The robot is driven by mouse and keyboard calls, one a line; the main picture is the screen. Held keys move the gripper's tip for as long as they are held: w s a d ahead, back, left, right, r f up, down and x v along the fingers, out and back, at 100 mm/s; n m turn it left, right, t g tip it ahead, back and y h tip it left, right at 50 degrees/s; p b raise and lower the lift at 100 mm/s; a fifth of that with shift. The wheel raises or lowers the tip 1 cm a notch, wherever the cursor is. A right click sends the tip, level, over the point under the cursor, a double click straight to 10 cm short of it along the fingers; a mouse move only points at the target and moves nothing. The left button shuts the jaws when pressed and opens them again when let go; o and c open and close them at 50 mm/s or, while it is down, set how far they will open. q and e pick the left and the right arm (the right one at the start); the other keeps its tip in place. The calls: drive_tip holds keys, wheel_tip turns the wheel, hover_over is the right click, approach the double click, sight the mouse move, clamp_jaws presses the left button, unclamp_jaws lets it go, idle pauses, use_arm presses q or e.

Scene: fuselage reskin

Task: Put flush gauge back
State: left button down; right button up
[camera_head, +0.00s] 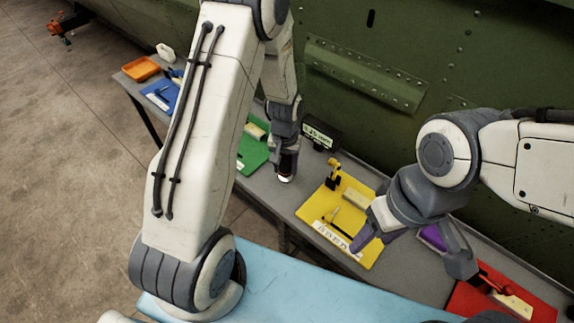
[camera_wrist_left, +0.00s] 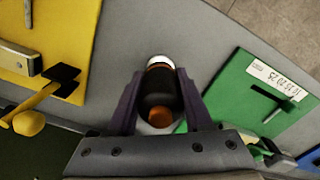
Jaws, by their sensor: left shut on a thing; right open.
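A dark cylinder with a white end and an orange cap, seemingly the flush gauge (camera_head: 286,168), is in my left gripper (camera_head: 286,142). It also shows between the two fingers in the left wrist view (camera_wrist_left: 158,95). My left gripper is shut on it, over the grey bench strip between the green mat (camera_head: 252,150) and the yellow mat (camera_head: 312,208). I cannot tell whether the gauge touches the bench.
The yellow mat holds a yellow-handled tool (camera_head: 334,174), a small block and a label. A black display box (camera_head: 321,135) stands at the bench's back. A green fuselage panel rises behind.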

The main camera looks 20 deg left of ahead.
use_arm(q)
drive_tip(key=shift+f, duration=0.2)
drive_tip(key=shift+c, duration=1.5)
unclamp_jaws()
drive_tip(key=shift+r, duration=0.1)
